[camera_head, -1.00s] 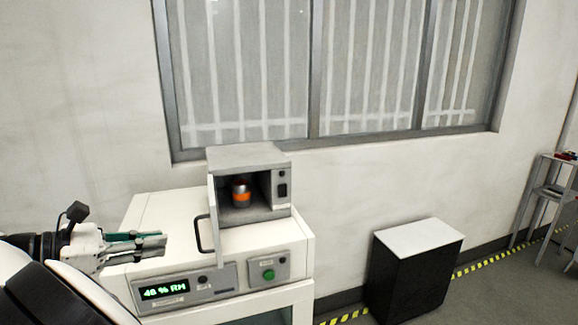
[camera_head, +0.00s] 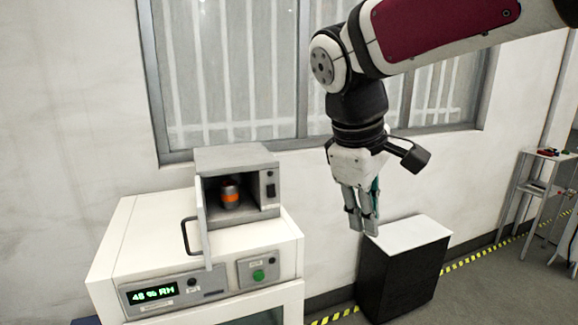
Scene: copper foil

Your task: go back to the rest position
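My gripper (camera_head: 362,226) hangs pointing down in the head view, right of the machine, in front of the window and the black cabinet. Its fingers look close together, seen from an angle, and I cannot tell whether they are shut. Nothing is visible held between them. A small dark and orange container (camera_head: 230,196) stands inside a grey box-shaped chamber (camera_head: 236,158), whose door is open at the left. The chamber sits on a white machine (camera_head: 135,240) with a green lit display (camera_head: 152,293).
A black cabinet (camera_head: 400,282) with a white top (camera_head: 408,235) stands on the floor behind my gripper. A grey shelf (camera_head: 533,190) stands at the far right. Yellow-black tape (camera_head: 480,258) runs along the floor. A barred window (camera_head: 230,70) fills the back wall.

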